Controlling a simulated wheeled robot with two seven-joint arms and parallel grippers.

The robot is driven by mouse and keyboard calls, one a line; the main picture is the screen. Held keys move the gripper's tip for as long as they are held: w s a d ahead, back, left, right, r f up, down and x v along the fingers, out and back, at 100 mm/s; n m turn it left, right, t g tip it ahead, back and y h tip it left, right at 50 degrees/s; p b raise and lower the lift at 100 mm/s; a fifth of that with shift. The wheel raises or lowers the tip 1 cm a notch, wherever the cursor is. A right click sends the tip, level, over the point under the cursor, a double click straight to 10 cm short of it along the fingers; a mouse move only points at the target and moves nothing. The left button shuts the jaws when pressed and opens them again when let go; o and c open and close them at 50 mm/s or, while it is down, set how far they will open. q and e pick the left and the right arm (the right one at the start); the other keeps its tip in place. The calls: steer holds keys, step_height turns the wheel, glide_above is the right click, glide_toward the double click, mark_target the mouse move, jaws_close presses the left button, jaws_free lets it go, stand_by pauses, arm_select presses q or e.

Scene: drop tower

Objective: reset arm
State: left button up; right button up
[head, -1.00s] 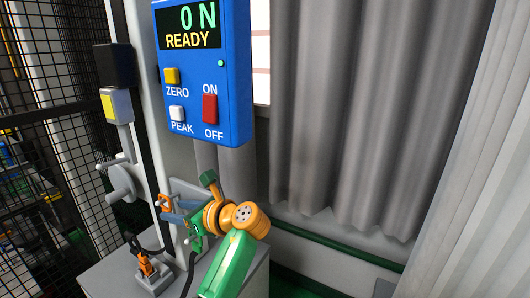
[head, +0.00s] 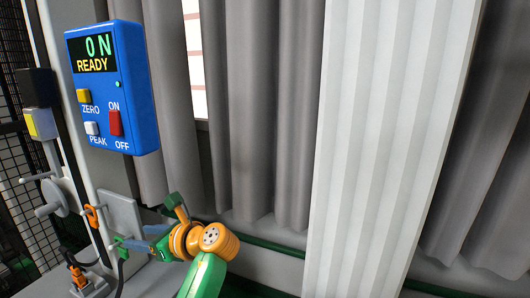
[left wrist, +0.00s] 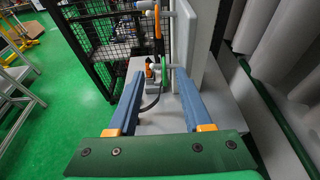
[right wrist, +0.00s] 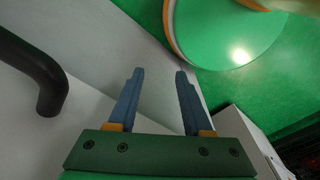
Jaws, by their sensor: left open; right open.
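No part that I can surely call the reset arm stands out. A grey disc with short bars (head: 54,202) sits on the tower post at the left in the head view. An orange hook-like part (head: 92,215) is on the post beside a grey plate (head: 122,222). My left gripper (head: 122,243) is open, just below and right of the hook. My right gripper (right wrist: 158,73) is open and empty in the right wrist view.
A blue control box (head: 112,90) reads "0 N READY". An orange device (head: 77,275) sits on the grey base below with a black cable. Black mesh fencing (head: 35,200) stands left. Grey curtains (head: 260,110) and a pale ribbed panel (head: 385,130) fill the right.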

arm_select(q)
step_height(320, 180, down, 18)
steer(key=d+h, duration=0.2)
steer(key=h, duration=0.2)
steer(key=s+d+f+n+h, duration=0.15)
steer(key=s+f, duration=0.25)
steer(key=f, duration=0.5)
steer(key=s+d+f+n+h, duration=0.1)
steer(key=s+f+n+h, duration=0.15)
steer(key=f, duration=0.55)
steer(key=s+d+f+n+g+h, duration=0.1)
steer(key=s+f+n+g+h, duration=0.15)
steer(key=s+f, duration=0.55)
steer(key=s+d+f+n+g+h, duration=0.15)
steer(key=s+f+n, duration=0.35)
steer(key=s, duration=0.5)
steer(key=s+f+n, duration=0.2)
steer(key=s+n, duration=0.2)
steer(key=s, duration=0.5)
steer(key=s+f+n+h, duration=0.1)
steer(key=s+f+n, duration=0.2)
steer(key=s, duration=0.6)
steer(key=shift+s+d+f+n+g, duration=0.15)
steer(key=shift+s+f+n+g, duration=0.25)
steer(key=shift+n, duration=0.35)
steer(key=shift+w, duration=0.15)
